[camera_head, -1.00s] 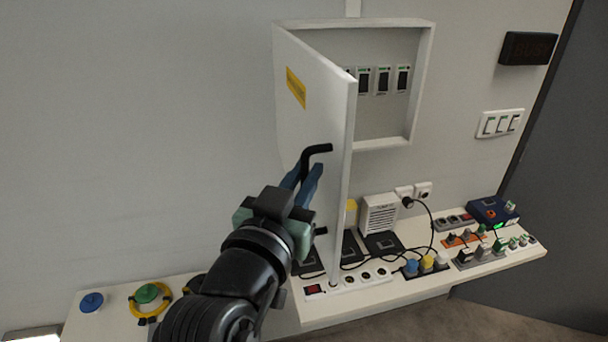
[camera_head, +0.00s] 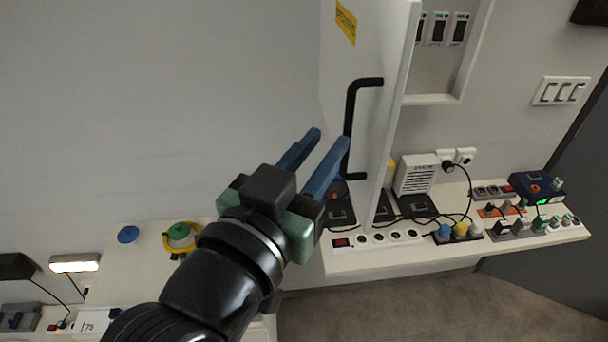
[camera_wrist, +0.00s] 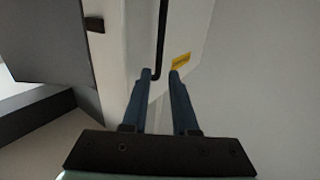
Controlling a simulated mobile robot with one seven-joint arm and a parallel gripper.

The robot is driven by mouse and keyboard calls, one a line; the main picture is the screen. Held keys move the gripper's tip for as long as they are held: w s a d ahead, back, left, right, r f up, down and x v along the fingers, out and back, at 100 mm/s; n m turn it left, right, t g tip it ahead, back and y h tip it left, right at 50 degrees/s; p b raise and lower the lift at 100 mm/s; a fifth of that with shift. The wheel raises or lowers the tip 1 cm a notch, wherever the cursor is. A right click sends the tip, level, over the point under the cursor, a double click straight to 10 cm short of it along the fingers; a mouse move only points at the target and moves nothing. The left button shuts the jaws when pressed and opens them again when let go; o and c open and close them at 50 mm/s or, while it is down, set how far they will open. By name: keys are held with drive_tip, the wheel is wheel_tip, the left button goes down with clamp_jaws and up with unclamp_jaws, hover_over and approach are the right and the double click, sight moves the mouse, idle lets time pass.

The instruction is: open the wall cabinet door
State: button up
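The wall cabinet door (camera_head: 378,60) is a white panel with a yellow label, standing open, swung well out from the white cabinet frame (camera_head: 432,99). Its black bar handle (camera_head: 349,115) is on the outer face. My gripper (camera_head: 331,136) is open, blue fingers apart and empty, just left of the handle in the head view. In the wrist view the door (camera_wrist: 134,50) and handle (camera_wrist: 162,38) show ahead of my gripper (camera_wrist: 163,68). The handle's near end appears between the fingertips there; I cannot tell whether anything touches.
Below is a white shelf (camera_head: 340,262) with a power strip (camera_head: 375,239), a white speaker-like box (camera_head: 416,174), cables and several small devices. A green button with a yellow ring (camera_head: 180,236) is at left. Several modules (camera_head: 438,28) sit inside the cabinet. The left wall is bare.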

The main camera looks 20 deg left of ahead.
drive_tip(key=shift+s+a+r+p, duration=0.15)
drive_tip(key=shift+s+p, duration=0.9)
drive_tip(key=shift+p, duration=0.65)
drive_tip(key=shift+s+r+p, duration=0.1)
drive_tip(key=shift+s+p, duration=0.95)
drive_tip(key=shift+p, duration=0.65)
